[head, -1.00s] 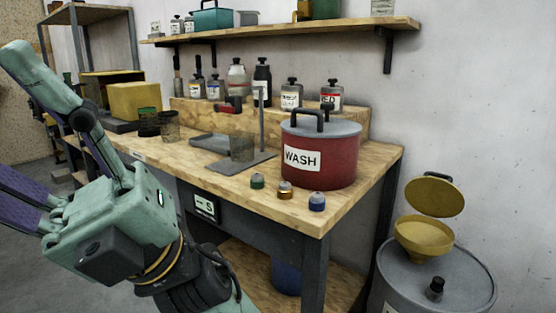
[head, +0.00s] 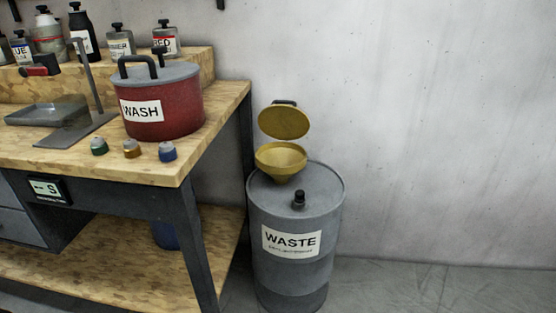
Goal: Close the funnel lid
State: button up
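The funnel lid (head: 284,121) is a yellow disc with a dark handle at its upper back edge. It stands open, tilted up behind the yellow funnel (head: 281,158). The funnel sits on top of a grey drum (head: 297,215) labelled WASTE, towards its back left. The hinge between lid and funnel is too small to make out. My gripper is not in view.
A black cap (head: 299,199) sticks up from the drum top in front of the funnel. A wooden workbench (head: 190,160) stands left of the drum, with a red WASH pot (head: 175,110) near its right end. The floor (head: 440,290) right of the drum is clear.

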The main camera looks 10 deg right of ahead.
aim_at(283, 120)
jog(key=i+l, duration=0.4)
jog(key=l, duration=0.25)
jog(key=i+l, duration=0.2)
jog(key=l+u, duration=0.05)
jog(key=l, duration=0.05)
